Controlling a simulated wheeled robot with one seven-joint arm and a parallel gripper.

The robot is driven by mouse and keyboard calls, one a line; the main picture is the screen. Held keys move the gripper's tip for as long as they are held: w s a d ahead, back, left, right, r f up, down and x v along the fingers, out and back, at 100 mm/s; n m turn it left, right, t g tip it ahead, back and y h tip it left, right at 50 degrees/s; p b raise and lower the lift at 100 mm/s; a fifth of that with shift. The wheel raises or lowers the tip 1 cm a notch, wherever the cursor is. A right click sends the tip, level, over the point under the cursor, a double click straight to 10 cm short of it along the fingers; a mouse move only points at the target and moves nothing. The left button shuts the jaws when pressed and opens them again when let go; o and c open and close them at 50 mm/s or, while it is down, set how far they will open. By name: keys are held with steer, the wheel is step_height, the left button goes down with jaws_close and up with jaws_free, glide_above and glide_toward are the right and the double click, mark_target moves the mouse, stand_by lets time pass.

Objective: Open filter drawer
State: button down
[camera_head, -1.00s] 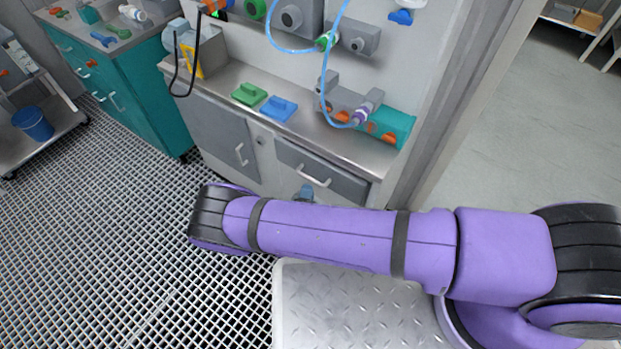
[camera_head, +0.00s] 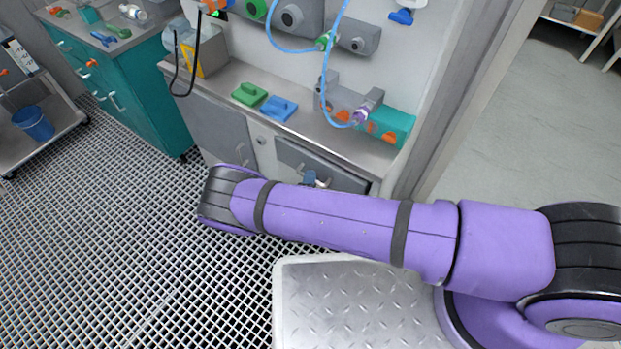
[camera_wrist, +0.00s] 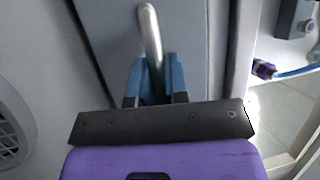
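The grey drawer (camera_head: 346,183) is in the front of the metal cabinet, below the counter, and looks closed. Its silver bar handle (camera_wrist: 150,35) shows in the wrist view, running from the top down between my fingers. My gripper (camera_wrist: 155,80) has two blue fingers, one on each side of the handle. They look open, with a gap on the left; the right finger is very close to the bar, and I cannot tell if it touches. In the head view a blue fingertip of my gripper (camera_head: 309,178) shows at the drawer front; my arm hides the lower part.
A cabinet door (camera_head: 222,132) is left of the drawer. The counter (camera_head: 225,85) above holds a green block (camera_head: 249,94), a blue block (camera_head: 279,108) and a teal-ended vessel (camera_head: 389,124) with a blue hose. Open grating floor (camera_head: 110,230) lies to the left.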

steer(key=s+a, duration=1.2)
steer(key=s, duration=0.4)
steer(key=shift+s+a, duration=0.3)
steer(key=shift+a, duration=0.1)
steer(key=c, duration=1.4)
jaws_free()
steer(key=v, duration=1)
steer(key=shift+s, duration=0.35)
steer(key=shift+a+f, duration=0.1)
steer(key=shift+f, duration=0.05)
